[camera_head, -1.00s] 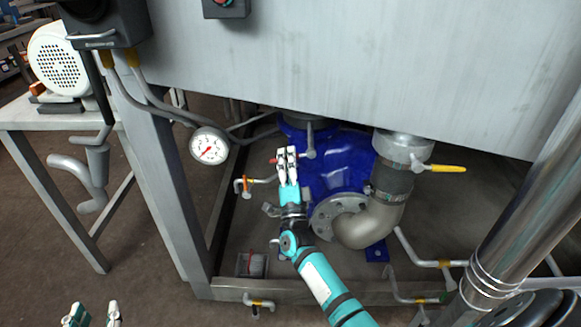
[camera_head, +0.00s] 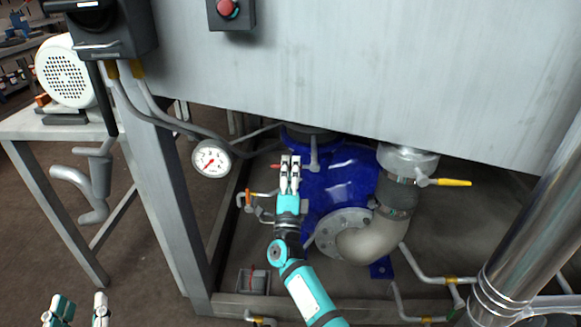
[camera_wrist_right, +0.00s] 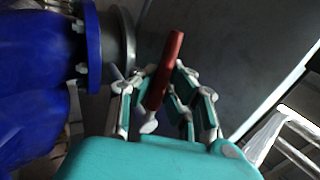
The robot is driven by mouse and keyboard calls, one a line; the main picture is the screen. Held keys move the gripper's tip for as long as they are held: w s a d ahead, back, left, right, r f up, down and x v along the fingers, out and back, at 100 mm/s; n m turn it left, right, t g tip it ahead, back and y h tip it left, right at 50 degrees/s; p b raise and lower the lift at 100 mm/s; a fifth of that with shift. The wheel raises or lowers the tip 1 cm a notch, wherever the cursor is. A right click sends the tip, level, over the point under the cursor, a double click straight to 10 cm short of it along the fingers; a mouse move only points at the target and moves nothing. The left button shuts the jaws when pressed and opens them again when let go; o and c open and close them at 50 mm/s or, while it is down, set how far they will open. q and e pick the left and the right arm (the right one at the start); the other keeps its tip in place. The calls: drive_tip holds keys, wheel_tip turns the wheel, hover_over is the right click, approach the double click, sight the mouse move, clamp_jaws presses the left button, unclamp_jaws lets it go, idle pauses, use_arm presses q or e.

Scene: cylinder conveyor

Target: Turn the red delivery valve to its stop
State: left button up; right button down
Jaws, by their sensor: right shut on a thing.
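The red valve handle (camera_wrist_right: 168,65) shows in the right wrist view as a rod standing between the fingers, with a grey stem at its lower end. In the head view only its red tip (camera_head: 275,166) shows, left of the fingers; the rest is hidden. My right gripper (camera_head: 290,160) is shut on the handle in front of the blue pump (camera_head: 340,175). It also shows in the right wrist view (camera_wrist_right: 165,85). My left gripper (camera_head: 78,306) is open and empty at the lower left, far from the valve.
A pressure gauge (camera_head: 211,160) hangs left of the pump. An orange-handled valve (camera_head: 249,199) and a yellow-handled valve (camera_head: 452,182) are close by. A grey tank panel (camera_head: 340,70) overhangs the pump, and a steel post (camera_head: 540,190) stands right.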

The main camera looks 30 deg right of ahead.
drive_tip(key=c, duration=1.3)
unclamp_jaws()
drive_tip(key=shift+o, duration=0.2)
drive_tip(key=shift+s, duration=0.1)
drive_tip(key=v, duration=1.2)
